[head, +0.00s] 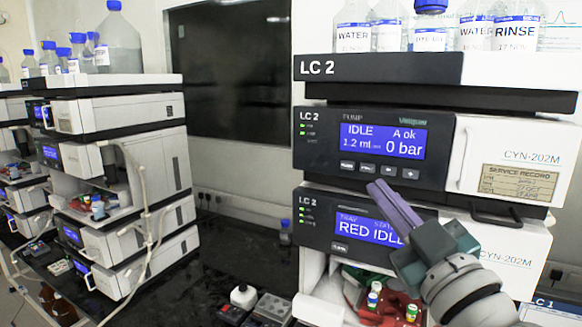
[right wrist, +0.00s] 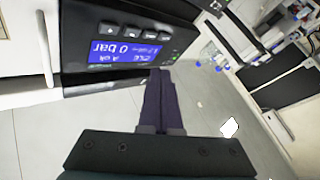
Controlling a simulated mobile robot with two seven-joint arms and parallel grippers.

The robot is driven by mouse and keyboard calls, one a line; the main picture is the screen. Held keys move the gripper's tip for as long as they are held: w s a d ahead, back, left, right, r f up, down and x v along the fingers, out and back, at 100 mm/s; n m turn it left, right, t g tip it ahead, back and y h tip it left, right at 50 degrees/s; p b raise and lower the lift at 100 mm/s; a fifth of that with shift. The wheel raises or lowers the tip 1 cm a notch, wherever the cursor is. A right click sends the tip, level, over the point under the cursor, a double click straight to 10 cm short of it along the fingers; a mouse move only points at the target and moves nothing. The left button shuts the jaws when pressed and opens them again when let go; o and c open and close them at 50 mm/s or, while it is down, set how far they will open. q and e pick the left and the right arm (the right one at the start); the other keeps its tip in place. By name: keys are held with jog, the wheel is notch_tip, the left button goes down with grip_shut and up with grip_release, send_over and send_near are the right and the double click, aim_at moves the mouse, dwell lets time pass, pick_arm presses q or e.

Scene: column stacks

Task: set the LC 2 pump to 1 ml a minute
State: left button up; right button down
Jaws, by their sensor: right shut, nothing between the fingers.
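The LC 2 pump (head: 330,180) is the upper dark-fronted unit of the right stack. Its blue display (head: 383,140) reads IDLE, A ok, 1.2 ml and 0 bar. A row of several small buttons (head: 388,171) sits under the display. My right gripper (head: 377,187) is shut and empty, its purple fingers pointing up just below the button row; contact cannot be told. In the right wrist view the display (right wrist: 122,50) and buttons (right wrist: 130,33) appear turned over, with the fingertips (right wrist: 160,72) by the panel edge. My left gripper is not in view.
Below the pump, a tray unit display (head: 368,228) reads RED IDLE, partly hidden by my gripper. Vials (head: 374,296) stand in the open bay under it. Labelled bottles (head: 353,27) stand on top. Another instrument stack (head: 125,110) stands at left, with dark bench between.

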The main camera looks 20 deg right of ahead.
aim_at(389, 171)
jog(key=s+a, duration=0.2)
jog(key=a, duration=0.1)
jog(key=shift+s, duration=0.2)
jog(key=shift+d, duration=0.15)
jog(key=w+d+b, duration=0.4)
jog(key=w+d, duration=0.1)
jog(key=d, duration=0.1)
jog(key=shift+w+d, duration=0.25)
jog(key=shift+w, duration=0.1)
dwell(0.3)
dwell(0.8)
